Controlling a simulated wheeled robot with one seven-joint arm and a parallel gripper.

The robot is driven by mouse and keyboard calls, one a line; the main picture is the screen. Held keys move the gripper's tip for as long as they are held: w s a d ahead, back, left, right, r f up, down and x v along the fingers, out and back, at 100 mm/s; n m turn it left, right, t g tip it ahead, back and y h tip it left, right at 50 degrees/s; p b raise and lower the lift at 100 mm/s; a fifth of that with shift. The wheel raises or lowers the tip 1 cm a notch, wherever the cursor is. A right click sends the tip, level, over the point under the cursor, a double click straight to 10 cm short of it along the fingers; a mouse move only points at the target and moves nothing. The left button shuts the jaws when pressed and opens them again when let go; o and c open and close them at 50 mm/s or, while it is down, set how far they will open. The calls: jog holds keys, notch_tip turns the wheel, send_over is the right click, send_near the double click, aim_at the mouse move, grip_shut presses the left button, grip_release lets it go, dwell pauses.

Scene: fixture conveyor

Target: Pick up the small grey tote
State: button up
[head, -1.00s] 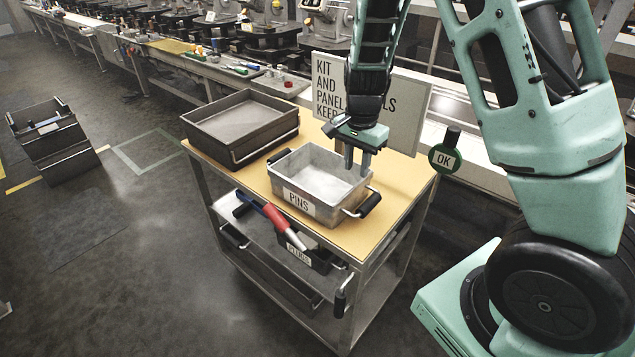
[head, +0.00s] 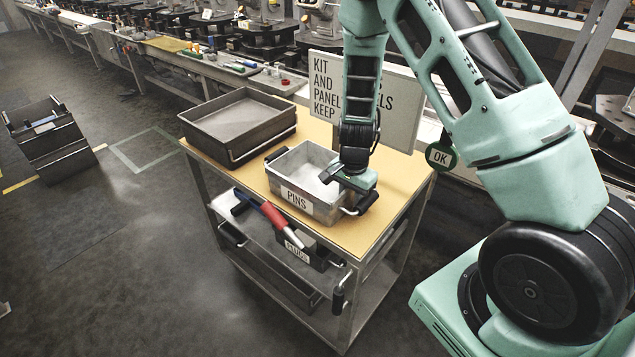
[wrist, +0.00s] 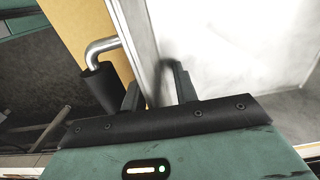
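The small grey tote (head: 296,178), a metal box with a "PINS" label on its front and a dark-gripped handle (head: 361,203) at its right end, stands on the yellow cart top (head: 255,178). My gripper (head: 350,182) is low over the tote's right end wall, pointing down; its fingertips are hidden in the head view. In the wrist view my gripper (wrist: 156,88) has one finger outside the tote wall (wrist: 150,40) and one inside. The fingers are apart, with a gap showing inside the wall. The tote looks empty and level.
A larger dark tray (head: 240,125) stands left of the tote on the cart top. A "KIT AND PANEL" sign (head: 400,115) stands close behind my gripper. The lower shelf holds a red-and-blue tool (head: 270,214) and a "PLUGS" box (head: 312,252).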

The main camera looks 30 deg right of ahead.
jog(key=shift+c, duration=0.3)
grip_shut()
jog(key=shift+w, duration=0.1)
dwell(1.0)
